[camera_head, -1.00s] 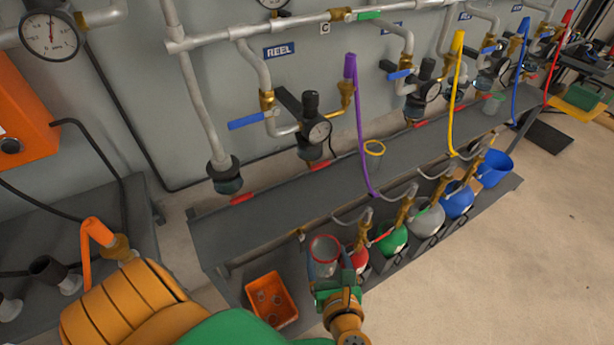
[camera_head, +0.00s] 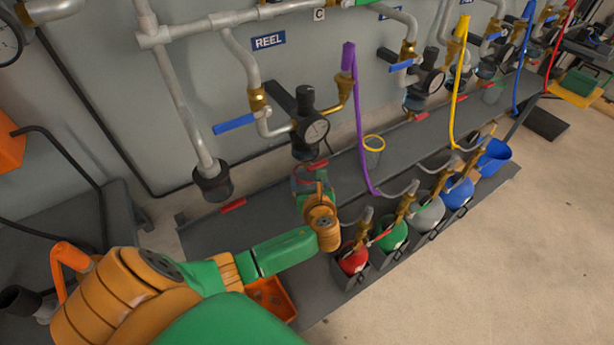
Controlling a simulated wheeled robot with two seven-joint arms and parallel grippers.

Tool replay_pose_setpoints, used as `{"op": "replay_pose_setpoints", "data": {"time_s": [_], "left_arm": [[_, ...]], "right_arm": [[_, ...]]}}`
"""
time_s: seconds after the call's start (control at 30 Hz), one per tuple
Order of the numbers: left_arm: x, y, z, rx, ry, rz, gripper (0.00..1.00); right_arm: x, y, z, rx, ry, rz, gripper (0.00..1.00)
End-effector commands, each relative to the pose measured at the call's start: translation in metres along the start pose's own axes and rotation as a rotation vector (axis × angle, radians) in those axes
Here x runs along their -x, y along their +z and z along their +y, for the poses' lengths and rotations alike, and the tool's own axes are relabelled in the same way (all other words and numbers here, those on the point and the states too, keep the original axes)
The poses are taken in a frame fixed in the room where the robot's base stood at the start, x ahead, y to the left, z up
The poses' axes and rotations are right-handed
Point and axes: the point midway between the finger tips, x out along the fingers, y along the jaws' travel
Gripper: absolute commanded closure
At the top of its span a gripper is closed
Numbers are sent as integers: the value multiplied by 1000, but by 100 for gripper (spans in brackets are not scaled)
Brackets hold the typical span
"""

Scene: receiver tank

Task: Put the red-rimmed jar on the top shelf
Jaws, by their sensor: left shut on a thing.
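My left gripper (camera_head: 313,186) is over the dark grey top shelf (camera_head: 245,225), below the pressure gauge, and shut on the red-rimmed jar (camera_head: 304,176). The gripper and wrist hide most of the jar; only a bit of it shows behind the fingers. I cannot tell whether the jar touches the shelf. My right gripper is not in view.
A yellow-rimmed jar (camera_head: 373,158) stands on the top shelf to the right. A purple hose (camera_head: 358,120) hangs between it and my gripper. The gauge and valve (camera_head: 309,130) are close behind. An orange bin (camera_head: 275,300) and several coloured flasks sit on the lower shelf.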

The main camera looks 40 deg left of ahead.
Motion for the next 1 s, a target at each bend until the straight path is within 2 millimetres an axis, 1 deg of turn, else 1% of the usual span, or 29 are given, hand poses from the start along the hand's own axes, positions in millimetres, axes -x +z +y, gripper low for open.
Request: {"op": "replay_pose_setpoints", "data": {"time_s": [0.03, 0.07, 0.1, 0.2, 0.4, 0.5, 0.53, 0.57, 0.6, 0.87, 0.93, 1.0], "left_arm": [[-9, 3, 1, 1, 3, -3, 100], [-12, 3, 1, 1, 3, -1, 100], [-14, -6, 1, -1, 2, 2, 100], [-15, -11, 0, -1, 0, 1, 100], [-14, -11, 0, -1, 0, 1, 100], [-15, -13, 0, -1, 0, 1, 100], [-15, -14, 0, 0, 0, 1, 19], [-15, -13, 0, 0, 0, 1, 11], [-15, -13, 0, 0, 0, 1, 1], [-14, -11, 0, -1, 0, 1, 0], [-8, -10, 0, -2, -1, 2, 0], [4, -8, 0, -2, -3, 3, 0]], "right_arm": [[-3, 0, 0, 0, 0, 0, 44], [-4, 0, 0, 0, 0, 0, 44], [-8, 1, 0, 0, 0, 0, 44], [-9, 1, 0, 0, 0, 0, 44], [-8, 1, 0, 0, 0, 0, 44], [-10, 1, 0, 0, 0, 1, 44], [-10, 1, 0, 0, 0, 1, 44], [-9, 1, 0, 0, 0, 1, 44], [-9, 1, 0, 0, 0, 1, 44], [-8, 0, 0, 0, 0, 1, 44], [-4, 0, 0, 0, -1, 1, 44], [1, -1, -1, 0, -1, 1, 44]]}}
